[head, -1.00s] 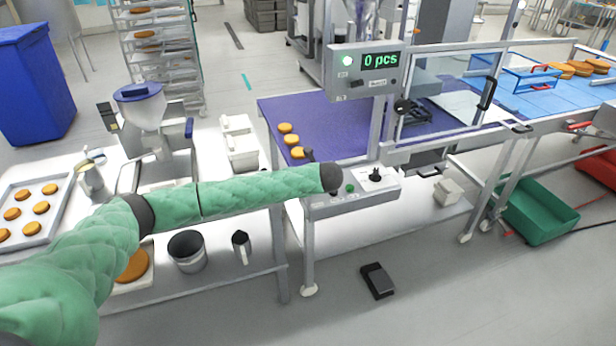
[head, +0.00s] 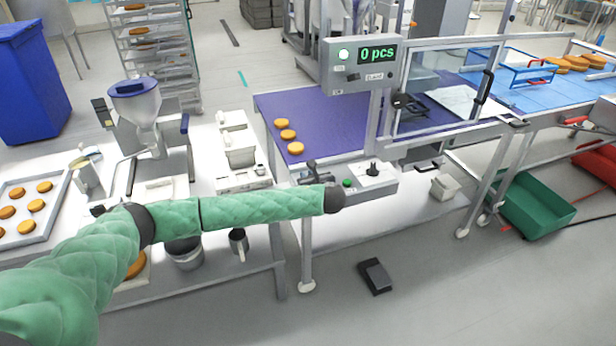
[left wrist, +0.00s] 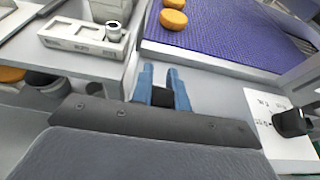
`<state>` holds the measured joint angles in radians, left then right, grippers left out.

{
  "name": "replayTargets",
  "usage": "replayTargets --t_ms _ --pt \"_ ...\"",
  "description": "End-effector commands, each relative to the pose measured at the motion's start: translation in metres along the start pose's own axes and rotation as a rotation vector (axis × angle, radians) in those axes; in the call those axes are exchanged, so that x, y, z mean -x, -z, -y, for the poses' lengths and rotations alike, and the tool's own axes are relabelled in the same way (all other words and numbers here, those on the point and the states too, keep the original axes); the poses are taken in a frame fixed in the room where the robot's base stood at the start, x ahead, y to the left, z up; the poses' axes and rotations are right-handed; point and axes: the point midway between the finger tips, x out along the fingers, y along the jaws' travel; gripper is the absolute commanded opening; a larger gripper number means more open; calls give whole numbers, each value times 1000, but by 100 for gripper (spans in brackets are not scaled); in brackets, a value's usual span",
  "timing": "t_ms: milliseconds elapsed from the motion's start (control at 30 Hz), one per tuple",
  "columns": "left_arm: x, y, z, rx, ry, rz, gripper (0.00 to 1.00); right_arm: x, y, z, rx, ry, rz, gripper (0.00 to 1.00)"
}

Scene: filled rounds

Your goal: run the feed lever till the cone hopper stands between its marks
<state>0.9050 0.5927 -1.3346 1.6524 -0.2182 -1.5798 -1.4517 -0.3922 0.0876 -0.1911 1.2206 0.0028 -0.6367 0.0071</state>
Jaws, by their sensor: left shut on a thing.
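A cone hopper with a blue rim (head: 135,92) stands on the left bench, its cone narrowing downward. No marks on it are readable. A thin grey handle (head: 131,176) shows beside its stand; I cannot tell whether it is the feed lever. My left gripper (head: 312,173) is beyond the end of my green-sleeved arm, near the purple belt's front corner and right of the hopper. In the left wrist view its blue fingers (left wrist: 162,82) are shut on a small dark thing (left wrist: 161,97), mostly hidden and not identifiable. My right gripper is out of view.
A control box (head: 362,178) with a black knob and green button is close right of my left gripper. Several orange rounds lie on the purple belt (head: 340,125). A white device (head: 240,180) is on the bench. A display (head: 377,54) reads 0 pcs.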

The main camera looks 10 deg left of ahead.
Motion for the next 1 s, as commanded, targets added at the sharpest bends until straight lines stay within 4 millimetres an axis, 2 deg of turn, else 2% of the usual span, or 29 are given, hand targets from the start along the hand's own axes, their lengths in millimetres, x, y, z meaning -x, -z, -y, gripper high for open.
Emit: replayTargets --t_ms 100,133,233,533,667,767,1000 --pt "0 2 0 -1 0 -1 0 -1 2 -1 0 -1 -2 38" --pt "0 2 0 -1 0 -1 18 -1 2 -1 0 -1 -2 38" --pt "0 2 0 -1 0 -2 38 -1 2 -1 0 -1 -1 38" --pt "1 1 0 0 0 -1 38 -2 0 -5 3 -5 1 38" --pt "8 3 0 0 1 -2 38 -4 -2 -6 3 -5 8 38" --pt "19 4 0 1 2 -2 38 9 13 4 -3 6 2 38" --pt "54 4 0 1 2 -2 38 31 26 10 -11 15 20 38"
